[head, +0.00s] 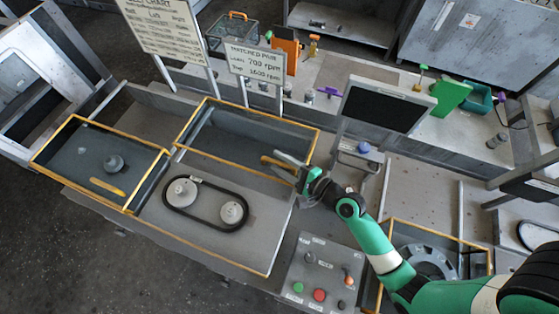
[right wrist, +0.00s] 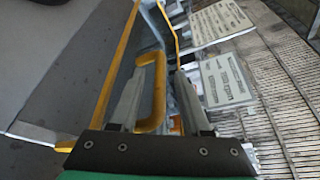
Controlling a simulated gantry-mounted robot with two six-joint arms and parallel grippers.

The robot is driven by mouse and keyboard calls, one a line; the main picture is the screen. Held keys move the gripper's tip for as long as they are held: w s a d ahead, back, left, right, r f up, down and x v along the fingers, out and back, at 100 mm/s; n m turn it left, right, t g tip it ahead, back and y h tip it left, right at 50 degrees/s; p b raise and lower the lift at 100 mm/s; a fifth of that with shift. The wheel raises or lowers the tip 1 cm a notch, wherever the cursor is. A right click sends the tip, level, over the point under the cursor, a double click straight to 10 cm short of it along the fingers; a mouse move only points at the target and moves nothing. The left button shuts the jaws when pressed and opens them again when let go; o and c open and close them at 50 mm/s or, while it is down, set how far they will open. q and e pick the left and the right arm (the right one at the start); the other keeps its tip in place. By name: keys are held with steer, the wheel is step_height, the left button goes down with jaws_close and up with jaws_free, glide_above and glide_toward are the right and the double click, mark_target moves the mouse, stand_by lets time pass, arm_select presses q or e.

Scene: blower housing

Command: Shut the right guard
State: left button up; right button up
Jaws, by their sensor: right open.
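The right guard (head: 238,138), a yellow-edged see-through panel, stands raised behind the belt drive in the head view. The belt (head: 207,203) and its two pale pulleys lie uncovered in front of it. The guard's yellow handle (head: 270,159) is at its right end. My right gripper (head: 284,165) is at the handle. In the right wrist view the handle (right wrist: 158,88) stands between the two spread fingers of the gripper (right wrist: 160,78), apart from the right finger; contact with the left finger is unclear. My left gripper is not in view.
A second yellow-edged guard (head: 72,137) covers the left bay. Signs (head: 255,64) stand behind the raised guard, and a dark screen (head: 385,105) is right of it. A button panel (head: 322,275) lies in front of my right arm.

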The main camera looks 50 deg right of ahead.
steer(key=shift+w, duration=0.25)
jaws_close()
stand_by(1.3)
